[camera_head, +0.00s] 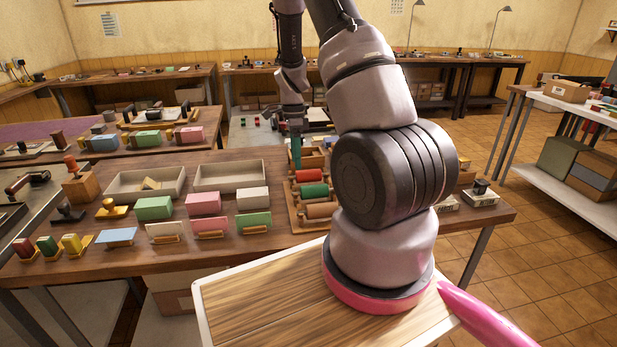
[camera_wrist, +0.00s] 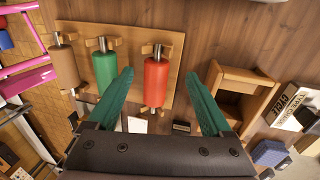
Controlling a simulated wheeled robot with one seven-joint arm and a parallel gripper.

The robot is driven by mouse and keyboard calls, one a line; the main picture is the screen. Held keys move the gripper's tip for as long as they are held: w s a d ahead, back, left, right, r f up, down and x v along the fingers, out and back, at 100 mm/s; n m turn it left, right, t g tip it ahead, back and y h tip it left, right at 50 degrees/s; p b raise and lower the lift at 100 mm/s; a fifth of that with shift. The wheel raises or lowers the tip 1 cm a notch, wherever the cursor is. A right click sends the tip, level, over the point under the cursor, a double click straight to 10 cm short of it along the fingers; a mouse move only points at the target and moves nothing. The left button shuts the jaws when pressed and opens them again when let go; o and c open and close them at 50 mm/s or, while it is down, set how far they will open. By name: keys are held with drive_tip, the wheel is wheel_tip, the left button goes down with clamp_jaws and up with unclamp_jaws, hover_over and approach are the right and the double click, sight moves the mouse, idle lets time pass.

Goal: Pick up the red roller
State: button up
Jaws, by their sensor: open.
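The red roller (camera_wrist: 156,82) lies in a wooden rack (camera_wrist: 136,38) in the wrist view, with a metal pin at its end. The green finger tips of my gripper (camera_wrist: 165,80) are open, one on each side of the red roller; I cannot tell whether they touch anything. A green roller (camera_wrist: 104,74) lies left of the left finger. In the head view the red roller (camera_head: 309,175) lies behind the green one (camera_head: 314,190) in the rack, and my gripper (camera_head: 296,160) is above the rack's far left part. My arm hides the rack's right side.
A tan roller (camera_wrist: 64,66) is further left in the rack. An open wooden box (camera_wrist: 236,88) stands close to the right finger. Grey trays (camera_head: 228,177) and several coloured blocks stand left of the rack on the table.

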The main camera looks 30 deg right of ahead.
sight(308, 176)
drive_tip(key=f, duration=0.2)
drive_tip(key=s+f, duration=0.1)
drive_tip(key=shift+s+d+f, duration=0.15)
drive_tip(key=shift+s+f, duration=0.05)
drive_tip(key=shift+f, duration=0.6)
clamp_jaws()
